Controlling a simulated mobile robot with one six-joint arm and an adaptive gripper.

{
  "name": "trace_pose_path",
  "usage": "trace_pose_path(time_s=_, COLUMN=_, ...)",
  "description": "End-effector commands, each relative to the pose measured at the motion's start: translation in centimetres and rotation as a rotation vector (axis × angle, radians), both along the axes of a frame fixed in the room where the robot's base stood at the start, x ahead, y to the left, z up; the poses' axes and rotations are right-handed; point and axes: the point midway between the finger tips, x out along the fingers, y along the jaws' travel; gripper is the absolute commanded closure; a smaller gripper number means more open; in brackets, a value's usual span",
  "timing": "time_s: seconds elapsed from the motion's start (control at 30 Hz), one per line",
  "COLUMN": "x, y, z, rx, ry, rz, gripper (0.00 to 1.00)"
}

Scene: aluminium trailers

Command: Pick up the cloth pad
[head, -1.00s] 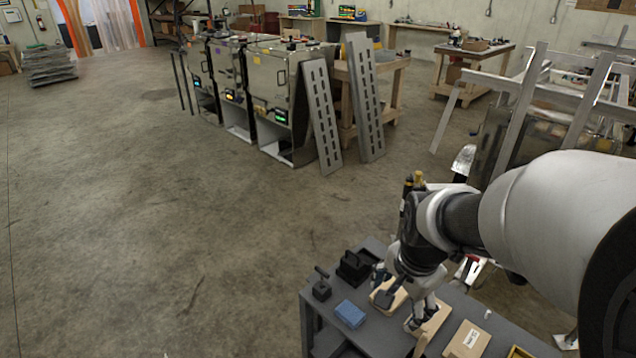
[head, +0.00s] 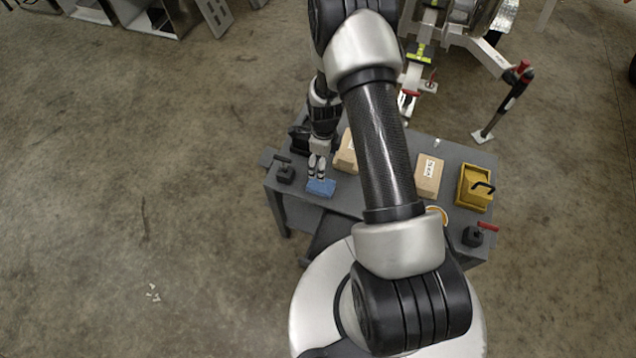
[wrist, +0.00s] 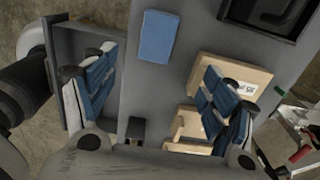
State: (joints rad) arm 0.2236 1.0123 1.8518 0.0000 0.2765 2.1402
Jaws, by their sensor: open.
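The cloth pad (head: 321,187) is a flat blue rectangle lying on the grey bench top near its left end. It also shows in the wrist view (wrist: 158,36), at the top, whole and uncovered. My gripper (head: 317,172) is above the bench, appearing just beyond the pad's far edge in the head view. In the wrist view my gripper (wrist: 156,92) has its two blue-padded fingers spread wide, with nothing between them. The pad lies ahead of the fingers and apart from them, as far as the wrist view shows.
A black clamp-like block (head: 285,171) stands left of the pad. A wooden box (head: 345,155) is close on its right. A labelled box (head: 429,174) and a yellow box (head: 474,188) stand farther right. Bare bench top surrounds the pad in the wrist view.

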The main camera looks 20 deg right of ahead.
Motion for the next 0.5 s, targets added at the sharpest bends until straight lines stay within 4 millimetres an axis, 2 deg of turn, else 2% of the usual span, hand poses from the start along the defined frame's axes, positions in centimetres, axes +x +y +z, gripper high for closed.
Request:
trace_pose_path(time_s=0.03, x=-0.2, y=0.1, z=-1.7, rx=0.001, ry=0.004, rz=0.001, gripper=0.22)
trace_pose_path(time_s=0.3, x=-0.1, y=0.1, z=-7.3, rx=0.001, ry=0.004, rz=0.003, gripper=0.22)
trace_pose_path(time_s=0.5, x=0.0, y=0.1, z=-9.1, rx=0.001, ry=0.001, rz=0.004, gripper=0.22)
